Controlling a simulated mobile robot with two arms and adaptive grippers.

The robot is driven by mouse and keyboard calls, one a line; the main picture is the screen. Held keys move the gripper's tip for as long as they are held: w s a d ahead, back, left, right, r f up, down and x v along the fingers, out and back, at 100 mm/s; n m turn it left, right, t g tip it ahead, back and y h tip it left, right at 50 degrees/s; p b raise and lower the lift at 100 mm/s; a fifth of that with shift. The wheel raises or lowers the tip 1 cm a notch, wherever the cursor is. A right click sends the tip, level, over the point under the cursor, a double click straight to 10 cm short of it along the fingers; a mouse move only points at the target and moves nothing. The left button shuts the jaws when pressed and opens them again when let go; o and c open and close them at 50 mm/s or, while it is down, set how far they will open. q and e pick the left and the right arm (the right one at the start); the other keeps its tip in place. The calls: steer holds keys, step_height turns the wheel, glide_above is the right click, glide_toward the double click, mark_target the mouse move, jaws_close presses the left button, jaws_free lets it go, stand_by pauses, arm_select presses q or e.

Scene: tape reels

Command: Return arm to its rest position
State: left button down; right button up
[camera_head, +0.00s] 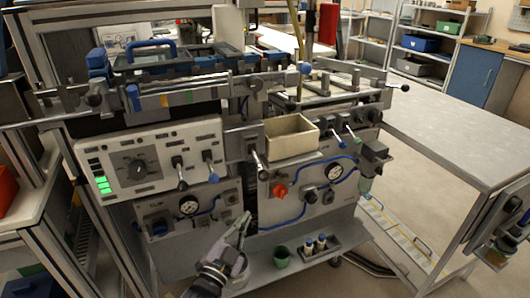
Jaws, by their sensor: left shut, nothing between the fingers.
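My left gripper (240,229) shows at the lower middle of the head view, in front of the lower part of a grey machine (230,140). Its fingers are together, point up and slightly right, and hold nothing. My arm behind it comes in from the bottom edge. My right gripper is not clearly in view.
The machine has levers, gauges and a cream bin (290,136) on its front. A grey table (460,125) stands at the right. Some floor is clear between them.

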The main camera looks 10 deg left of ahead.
arm_select(q)
steer(key=s+a+f+n+g+y, duration=0.15)
steer(key=s+f+g, duration=0.4)
steer(key=f, duration=0.75)
steer(key=s+a+f+n+g+y, duration=0.1)
steer(key=s+f+n+g, duration=0.4)
steer(key=f, duration=0.8)
steer(key=s+a+f+g+y, duration=0.1)
steer(key=s+f+g, duration=0.2)
steer(key=s+f, duration=0.55)
steer(key=s+a+f+g, duration=0.1)
steer(key=s+f+g, duration=0.3)
steer(key=s, duration=0.8)
steer(key=s+a+f+p, duration=0.1)
steer(key=s+a+p, duration=0.1)
steer(key=s+p, duration=1.4)
steer(key=shift+s+a+f+n+g, duration=0.15)
steer(key=shift+s+a+n+g, duration=0.25)
steer(key=shift+s, duration=0.5)
arm_select(e)
steer(key=s+d+g, duration=0.1)
steer(key=s+d, duration=0.2)
steer(key=s, duration=1.3)
steer(key=shift+s, duration=0.4)
arm_select(q)
steer(key=shift+w, duration=0.1)
